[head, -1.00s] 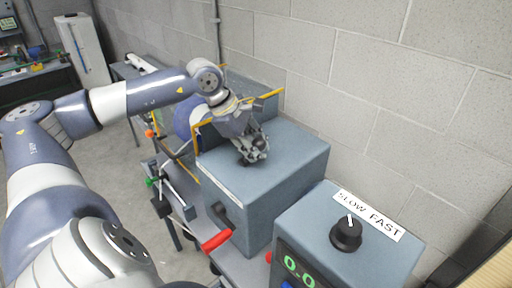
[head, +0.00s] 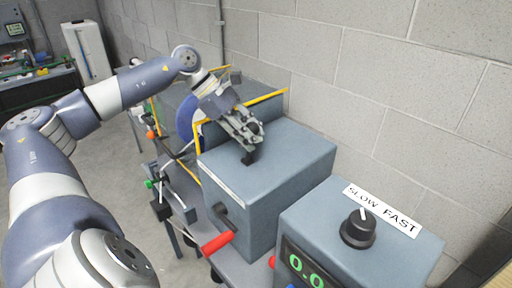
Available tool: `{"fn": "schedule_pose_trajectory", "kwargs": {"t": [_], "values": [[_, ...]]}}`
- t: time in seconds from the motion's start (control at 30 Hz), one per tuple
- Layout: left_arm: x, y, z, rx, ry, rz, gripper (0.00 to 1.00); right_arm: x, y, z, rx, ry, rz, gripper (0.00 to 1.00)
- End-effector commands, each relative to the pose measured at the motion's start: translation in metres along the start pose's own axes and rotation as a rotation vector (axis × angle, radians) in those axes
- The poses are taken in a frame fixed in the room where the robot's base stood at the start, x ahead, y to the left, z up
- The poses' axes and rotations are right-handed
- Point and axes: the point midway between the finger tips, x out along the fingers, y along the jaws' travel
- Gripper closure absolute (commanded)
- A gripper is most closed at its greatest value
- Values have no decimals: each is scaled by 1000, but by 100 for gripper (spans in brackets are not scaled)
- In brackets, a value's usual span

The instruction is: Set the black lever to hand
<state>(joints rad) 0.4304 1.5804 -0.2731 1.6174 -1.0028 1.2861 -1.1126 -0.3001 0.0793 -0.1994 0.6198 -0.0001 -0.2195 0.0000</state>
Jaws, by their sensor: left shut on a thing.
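The black lever (head: 250,156) stands on top of the blue-grey machine box (head: 295,150). Only its lower part shows beneath my gripper, and its upper part is hidden between the fingers. My left gripper (head: 256,136) reaches in from the left above the box and is shut on the black lever. No label for the lever's positions is readable in the head view. My right gripper is not in view.
A box with a black knob (head: 358,228), a SLOW FAST label (head: 382,208) and a green display (head: 305,268) stands at front right. A red-handled crank (head: 217,243) sticks out in front. A yellow-edged guard (head: 262,102) stands behind the gripper. A block wall closes the back.

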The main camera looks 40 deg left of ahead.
Motion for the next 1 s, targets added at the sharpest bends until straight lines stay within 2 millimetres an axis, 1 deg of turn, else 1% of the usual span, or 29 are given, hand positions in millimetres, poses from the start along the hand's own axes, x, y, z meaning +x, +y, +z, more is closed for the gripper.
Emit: {"fn": "schedule_pose_trajectory", "kwargs": {"t": [0.03,0.1,0.4,0.9,0.93,0.97,1.0], "values": [[-1,4,-2,-15,-31,-4,100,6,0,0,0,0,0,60],[-4,6,-4,-32,-67,-19,100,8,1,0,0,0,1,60],[-10,10,-7,-80,-162,-61,100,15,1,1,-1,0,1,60],[-12,10,-8,-90,-179,-69,100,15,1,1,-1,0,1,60],[-12,10,-8,-90,-179,-69,76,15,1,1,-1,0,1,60],[-12,10,-8,-90,-179,-69,69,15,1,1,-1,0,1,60],[-12,10,-8,-90,-179,-69,60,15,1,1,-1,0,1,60]]}}
